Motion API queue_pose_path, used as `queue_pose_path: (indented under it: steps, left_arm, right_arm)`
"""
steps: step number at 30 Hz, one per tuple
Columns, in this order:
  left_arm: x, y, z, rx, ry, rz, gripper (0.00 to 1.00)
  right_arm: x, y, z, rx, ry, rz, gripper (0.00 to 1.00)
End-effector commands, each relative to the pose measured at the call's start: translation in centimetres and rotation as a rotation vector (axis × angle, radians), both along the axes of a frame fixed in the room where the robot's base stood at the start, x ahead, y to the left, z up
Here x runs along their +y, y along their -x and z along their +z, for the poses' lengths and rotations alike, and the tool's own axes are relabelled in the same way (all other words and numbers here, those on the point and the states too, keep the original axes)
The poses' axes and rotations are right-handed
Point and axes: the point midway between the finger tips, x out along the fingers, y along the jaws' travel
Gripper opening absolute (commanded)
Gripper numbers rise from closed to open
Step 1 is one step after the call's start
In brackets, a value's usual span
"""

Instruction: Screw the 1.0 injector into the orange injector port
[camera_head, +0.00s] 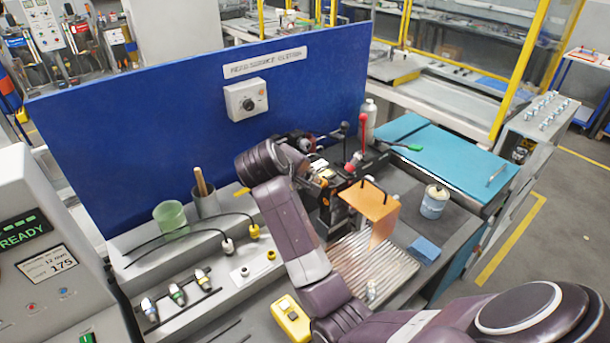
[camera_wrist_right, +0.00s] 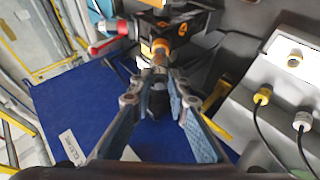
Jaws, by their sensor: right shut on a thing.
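My right gripper (camera_wrist_right: 157,78) is shut on the injector (camera_wrist_right: 160,62), a slim greyish piece whose nose points at the machine block. In the wrist view the nose meets, or nearly meets, the orange injector port (camera_wrist_right: 158,43); I cannot tell how deep it sits. The injector's size marking is not readable. In the head view my right arm reaches up and over to the machine block (camera_head: 325,205), and its wrist hides most of the gripper and the injector. My left gripper is not in view.
Several injectors (camera_head: 178,295) stand in a rack at the front left. A blue panel (camera_head: 150,130) stands behind the bench. A yellow box (camera_head: 291,318) lies in front.

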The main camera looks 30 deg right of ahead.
Motion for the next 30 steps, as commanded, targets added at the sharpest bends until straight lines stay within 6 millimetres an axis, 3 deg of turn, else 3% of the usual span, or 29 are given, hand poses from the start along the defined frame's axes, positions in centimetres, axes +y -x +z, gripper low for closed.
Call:
queue_pose_path:
  steps: [7, 30]
  left_arm:
    - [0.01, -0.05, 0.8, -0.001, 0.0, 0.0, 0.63]
    - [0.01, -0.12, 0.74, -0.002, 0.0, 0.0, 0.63]
  right_arm:
    - [-0.01, 0.02, 0.15, 0.0, 0.0, 0.0, 0.0]
    - [-0.02, 0.04, 0.04, 0.0, 0.0, 0.0, 0.0]
